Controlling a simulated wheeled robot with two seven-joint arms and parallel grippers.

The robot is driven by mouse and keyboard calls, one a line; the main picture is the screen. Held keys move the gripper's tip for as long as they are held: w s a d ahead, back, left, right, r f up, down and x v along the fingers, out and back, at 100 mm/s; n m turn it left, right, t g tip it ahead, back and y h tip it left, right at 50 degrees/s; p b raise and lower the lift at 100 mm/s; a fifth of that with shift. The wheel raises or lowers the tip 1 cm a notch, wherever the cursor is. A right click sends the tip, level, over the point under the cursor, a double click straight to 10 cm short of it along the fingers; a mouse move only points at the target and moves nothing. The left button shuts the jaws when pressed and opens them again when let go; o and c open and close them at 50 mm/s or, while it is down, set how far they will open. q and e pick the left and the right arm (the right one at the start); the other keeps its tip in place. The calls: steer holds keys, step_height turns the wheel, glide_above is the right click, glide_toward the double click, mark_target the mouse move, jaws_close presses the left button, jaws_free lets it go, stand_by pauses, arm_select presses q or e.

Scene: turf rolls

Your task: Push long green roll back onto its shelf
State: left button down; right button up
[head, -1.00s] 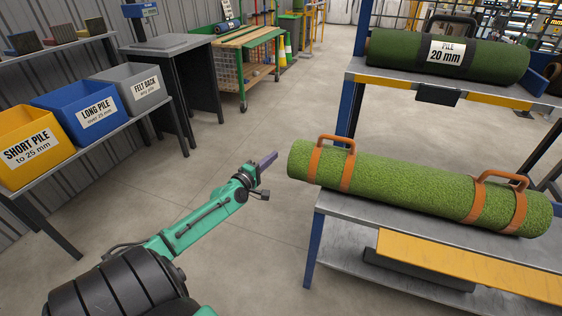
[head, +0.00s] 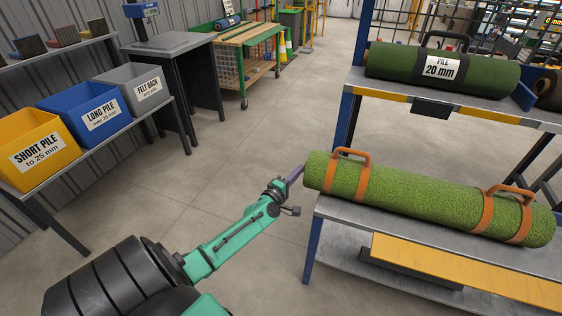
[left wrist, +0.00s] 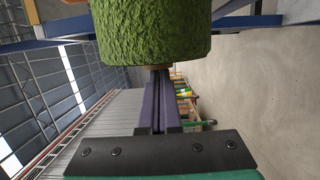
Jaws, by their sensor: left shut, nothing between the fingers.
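The long green roll (head: 425,197) has two orange straps with handles and lies along the lower grey shelf (head: 345,212) on the right. Its left end sticks out a little past the shelf's left edge. My left gripper (head: 295,174) is shut and empty, its fingertips at the roll's left end. In the left wrist view the shut purple fingers (left wrist: 159,105) reach up to the roll's end (left wrist: 155,35); the tips meet its lower edge in that picture, and I cannot tell how firmly they touch. My right gripper is not in view.
A dark green roll labelled 20 mm (head: 430,66) lies on the upper shelf (head: 405,88). Yellow (head: 35,148), blue (head: 85,112) and grey (head: 140,84) bins stand on a side table at left. The floor between is clear.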

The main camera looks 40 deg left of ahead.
mark_target(331, 180)
arm_select(q)
steer(key=w+d, duration=0.1)
steer(key=d, duration=0.2)
steer(key=w+d+p, duration=0.1)
steer(key=d, duration=0.3)
steer(key=w+d+p, duration=0.1)
steer(key=d, duration=0.2)
steer(key=shift+w+d+r, duration=0.2)
steer(key=shift+w, duration=0.2)
steer(key=w+d, duration=0.1)
steer(key=d, duration=0.1)
steer(key=w+d, duration=0.1)
steer(key=d, duration=0.5)
steer(key=shift+w+d+f, duration=0.1)
steer(key=shift+w+d, duration=0.05)
steer(key=shift+w, duration=0.25)
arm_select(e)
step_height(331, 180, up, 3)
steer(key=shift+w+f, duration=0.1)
